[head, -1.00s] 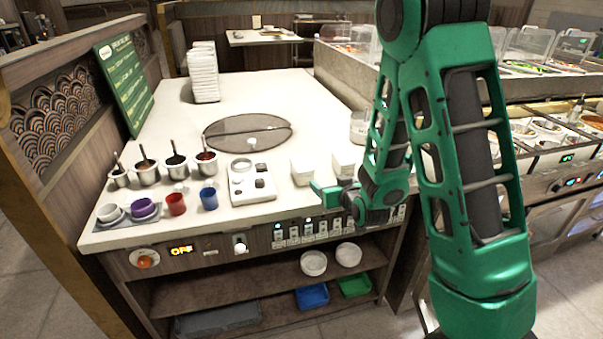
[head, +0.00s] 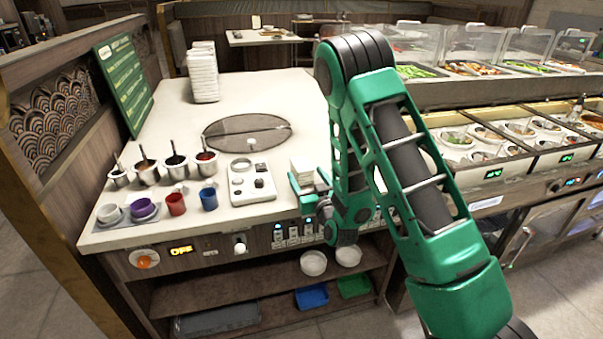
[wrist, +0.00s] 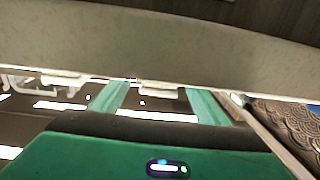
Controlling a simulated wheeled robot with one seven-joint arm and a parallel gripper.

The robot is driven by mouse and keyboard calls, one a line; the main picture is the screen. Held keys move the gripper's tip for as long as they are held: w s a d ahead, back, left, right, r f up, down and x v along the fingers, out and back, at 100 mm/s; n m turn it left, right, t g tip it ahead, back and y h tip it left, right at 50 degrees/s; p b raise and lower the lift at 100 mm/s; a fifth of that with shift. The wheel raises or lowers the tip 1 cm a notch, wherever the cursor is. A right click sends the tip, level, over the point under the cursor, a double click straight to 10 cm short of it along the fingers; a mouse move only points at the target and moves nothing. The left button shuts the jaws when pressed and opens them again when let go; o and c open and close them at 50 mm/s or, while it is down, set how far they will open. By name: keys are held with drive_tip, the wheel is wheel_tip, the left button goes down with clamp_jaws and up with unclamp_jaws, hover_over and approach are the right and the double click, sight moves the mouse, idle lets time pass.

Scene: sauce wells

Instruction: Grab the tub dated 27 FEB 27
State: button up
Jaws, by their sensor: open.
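A white tub (head: 302,168) stands on the counter near its front edge, just beyond my gripper. No date can be read on it at this size. A second white tub seen earlier to its right is now hidden behind my arm. My gripper (head: 309,182) is open, its green fingers pointing toward the counter close to the visible tub. I cannot tell whether it touches the tub. In the wrist view my open gripper (wrist: 157,98) shows two green fingers with a pale flat shape between them, too unclear to name.
A white control plate (head: 251,182) lies left of the tub. Red (head: 176,204) and blue cups (head: 208,199), sauce pots (head: 147,172) and a stack of white dishes (head: 203,72) stand farther left. A round dark disc (head: 247,132) is set behind.

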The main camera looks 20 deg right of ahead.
sight(302, 166)
drive_tip(key=shift+w+a+r, duration=0.1)
drive_tip(key=shift+w, duration=1.25)
drive_tip(key=shift+w+a+r, duration=0.1)
drive_tip(key=shift+w, duration=1.2)
drive_tip(key=c, duration=1.4)
drive_tip(key=shift+o, duration=0.2)
